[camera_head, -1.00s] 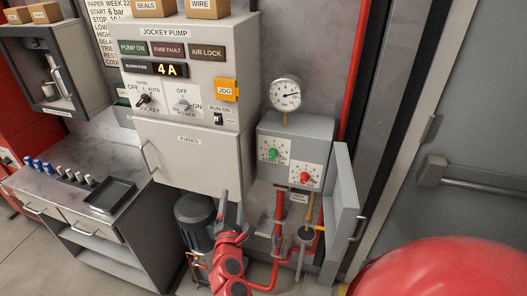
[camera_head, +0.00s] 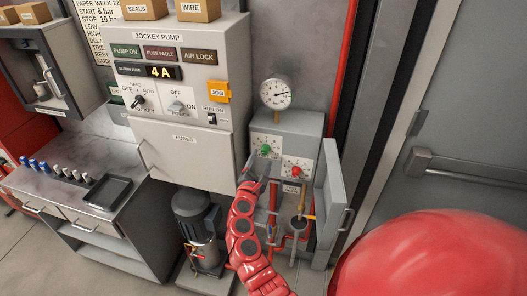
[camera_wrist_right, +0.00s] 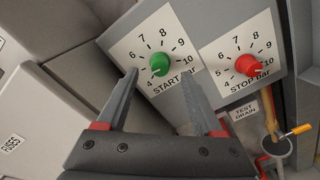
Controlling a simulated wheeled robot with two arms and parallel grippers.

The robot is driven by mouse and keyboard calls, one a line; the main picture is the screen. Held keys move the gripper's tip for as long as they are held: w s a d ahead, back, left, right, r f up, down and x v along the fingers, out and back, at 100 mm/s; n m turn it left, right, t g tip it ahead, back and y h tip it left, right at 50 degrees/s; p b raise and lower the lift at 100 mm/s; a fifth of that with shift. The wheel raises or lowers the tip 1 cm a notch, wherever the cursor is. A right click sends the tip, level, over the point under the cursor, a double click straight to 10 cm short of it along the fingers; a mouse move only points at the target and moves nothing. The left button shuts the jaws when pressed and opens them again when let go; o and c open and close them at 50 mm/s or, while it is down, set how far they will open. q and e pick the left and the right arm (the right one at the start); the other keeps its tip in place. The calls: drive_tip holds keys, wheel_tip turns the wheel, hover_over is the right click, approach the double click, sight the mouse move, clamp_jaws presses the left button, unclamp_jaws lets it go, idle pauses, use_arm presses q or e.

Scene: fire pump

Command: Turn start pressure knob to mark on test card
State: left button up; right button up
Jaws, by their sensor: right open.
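The green start pressure knob (camera_head: 265,150) is on the grey pressure switch box (camera_head: 312,122) below the gauge. In the right wrist view the green knob (camera_wrist_right: 160,65) sits on a START bar dial marked 4 to 10; its exact setting is too small to tell. My right gripper (camera_head: 254,178) is just below the knob. In the wrist view its open fingers (camera_wrist_right: 159,80) point at the knob, their tips either side of its lower edge; I cannot tell if they touch. The test card (camera_head: 97,32), partly cut off, reads START 6. My left gripper is not in view.
The red STOP knob (camera_wrist_right: 248,66) is close on the right. The gauge (camera_head: 276,94) stands above the box. An open grey door (camera_head: 328,190) is at its right. Pipes and the pump motor (camera_head: 196,213) are below. The jockey pump panel (camera_head: 180,70) is at the left.

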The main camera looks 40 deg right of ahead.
sight(264, 153)
drive_tip(key=shift+x, duration=1.8)
clamp_jaws()
